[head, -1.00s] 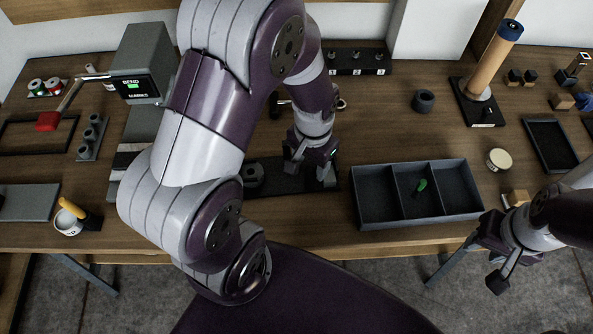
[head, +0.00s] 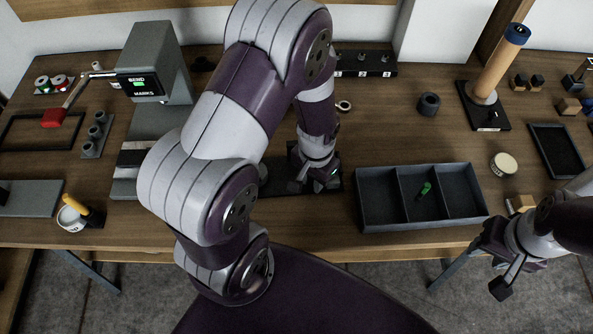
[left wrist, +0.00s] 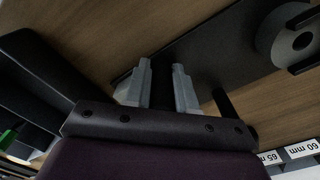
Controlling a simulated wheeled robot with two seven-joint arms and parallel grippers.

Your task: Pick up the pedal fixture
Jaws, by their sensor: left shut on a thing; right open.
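The pedal fixture appears to be the long black plate (head: 283,190) on the wooden bench, partly hidden by my left arm in the head view. In the left wrist view the plate (left wrist: 228,48) carries a grey round part at its right side. My left gripper (head: 314,187) is at the plate's right end, pointing down. In the left wrist view its grey fingers (left wrist: 160,88) are shut on a dark upright piece of the fixture. I cannot tell whether the plate is off the bench. My right gripper (head: 496,264) is open and empty, in front of the bench's right edge.
A dark three-compartment tray (head: 387,226) stands right of the fixture, with a green item (head: 424,190) in its middle compartment. A bending machine (head: 158,65) stands to the left. A dark cylinder (head: 428,104) and a tan post (head: 493,68) stand behind the tray.

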